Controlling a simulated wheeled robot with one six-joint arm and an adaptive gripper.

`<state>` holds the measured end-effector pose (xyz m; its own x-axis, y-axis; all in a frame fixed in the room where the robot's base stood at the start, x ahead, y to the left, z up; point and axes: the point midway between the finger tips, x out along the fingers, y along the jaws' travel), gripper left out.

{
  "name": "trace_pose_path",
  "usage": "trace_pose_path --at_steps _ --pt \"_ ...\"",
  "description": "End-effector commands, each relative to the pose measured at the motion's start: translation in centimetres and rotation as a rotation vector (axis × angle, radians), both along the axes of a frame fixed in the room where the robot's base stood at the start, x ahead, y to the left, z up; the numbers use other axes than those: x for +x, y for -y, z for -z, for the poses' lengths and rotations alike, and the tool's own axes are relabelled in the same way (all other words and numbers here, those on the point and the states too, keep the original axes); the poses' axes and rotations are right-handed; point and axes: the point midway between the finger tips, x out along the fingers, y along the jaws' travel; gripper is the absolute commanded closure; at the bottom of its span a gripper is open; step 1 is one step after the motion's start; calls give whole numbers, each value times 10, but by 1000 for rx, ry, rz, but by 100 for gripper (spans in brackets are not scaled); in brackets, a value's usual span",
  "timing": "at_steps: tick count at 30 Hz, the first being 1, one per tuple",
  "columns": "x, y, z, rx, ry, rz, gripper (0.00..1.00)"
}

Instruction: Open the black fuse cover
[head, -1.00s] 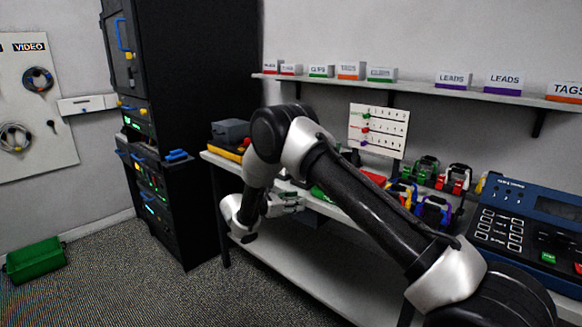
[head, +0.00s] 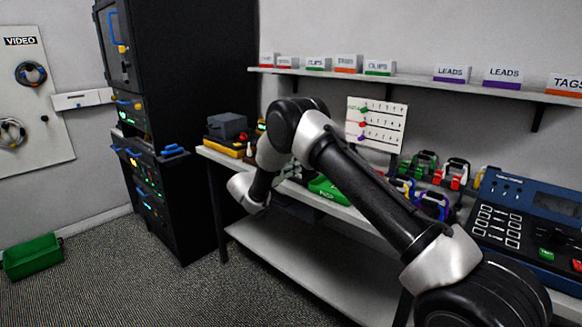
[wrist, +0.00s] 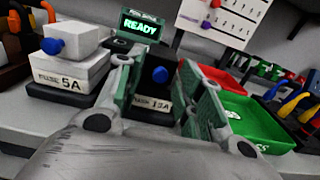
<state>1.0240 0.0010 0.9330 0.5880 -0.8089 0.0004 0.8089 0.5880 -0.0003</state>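The black fuse cover (wrist: 152,88) shows in the wrist view as a dark block with a blue knob (wrist: 160,74) and a white label ending in "A". It appears closed. My gripper (wrist: 158,82) is open, with its green-padded fingers to the left and right of the black cover in the picture. I cannot tell whether either finger touches it. A white fuse cover (wrist: 75,40) with a blue knob and a "5A" label stands to the left. In the head view my arm hides the black cover and most of my gripper.
A lit "READY" display (wrist: 141,26) stands behind the covers. A green tray (wrist: 258,122) and a red tray (wrist: 215,76) lie to the right. A sign board (head: 376,126) stands behind the bench. Colored cable clips (head: 432,180) and a blue console (head: 525,215) are farther right.

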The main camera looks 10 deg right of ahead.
Motion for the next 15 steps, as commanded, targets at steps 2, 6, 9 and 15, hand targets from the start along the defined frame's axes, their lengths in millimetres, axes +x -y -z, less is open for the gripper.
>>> trace_pose_path --at_steps 2,6,9,15 --pt "0 0 0 0 0 0 63" --pt "0 0 0 0 0 0 68" --pt "0 0 0 0 0 0 87" --pt "0 0 0 0 0 0 100"
